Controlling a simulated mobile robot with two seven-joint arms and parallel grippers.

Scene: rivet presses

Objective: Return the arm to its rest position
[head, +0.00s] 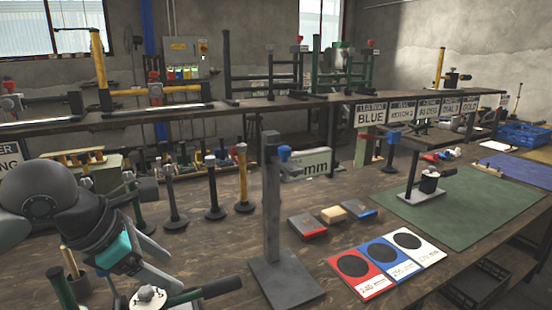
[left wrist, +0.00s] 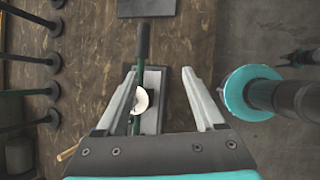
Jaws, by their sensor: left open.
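My left gripper (head: 172,270) is at the lower left of the head view, with its arm coming in from the left edge. In the left wrist view my left gripper (left wrist: 160,75) has its two grey fingers spread wide. A small press with a green handle (left wrist: 143,45) and a round white top (left wrist: 141,100) shows between and beyond the fingers. The same press (head: 150,296) is at the bottom of the head view, just below the gripper. I see nothing held. Whether the fingers touch the press cannot be told. My right gripper is not in view.
A grey upright post on a square base (head: 285,280) stands right of the gripper. Several stands (head: 213,190) rise behind it. Red, blue and white cards (head: 392,285) and a green mat (head: 470,210) lie to the right. A long raised shelf (head: 250,107) crosses the back.

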